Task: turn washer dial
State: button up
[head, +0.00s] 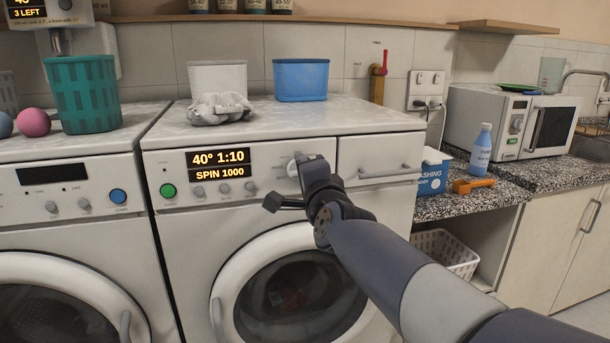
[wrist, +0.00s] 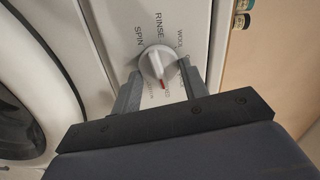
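The washer (head: 390,153) stands in the middle of the head view, its round door closed. Its display (head: 218,164) reads 40° 1:10, SPIN 1000. The white washer dial (head: 294,166) is right of the display, partly hidden by my gripper (head: 289,186). The wrist view shows the dial (wrist: 154,60) near the tips of my gripper (wrist: 160,76), with printed labels including RINSE, SPIN and WOOL around it. Its red mark points down and slightly right there. One finger stands on each side of the dial, apart from each other; firm contact is not clear.
A green button (head: 168,190) and small knobs sit left of the dial. A drawer handle (head: 385,173) juts out to its right. A grey cloth (head: 219,108), a white tub (head: 218,75) and a blue tub (head: 300,80) rest on top. A second machine (head: 70,150) adjoins left.

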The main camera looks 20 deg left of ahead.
jog(key=o, duration=0.4)
jog(key=v, duration=1)
jog(key=shift+s+d+p, duration=0.15)
jog(key=shift+s+p, duration=0.2)
jog(key=shift+w, duration=0.1)
jog(key=x, duration=1)
jog(key=shift+w+b, duration=0.3)
jog(key=shift+b, duration=0.05)
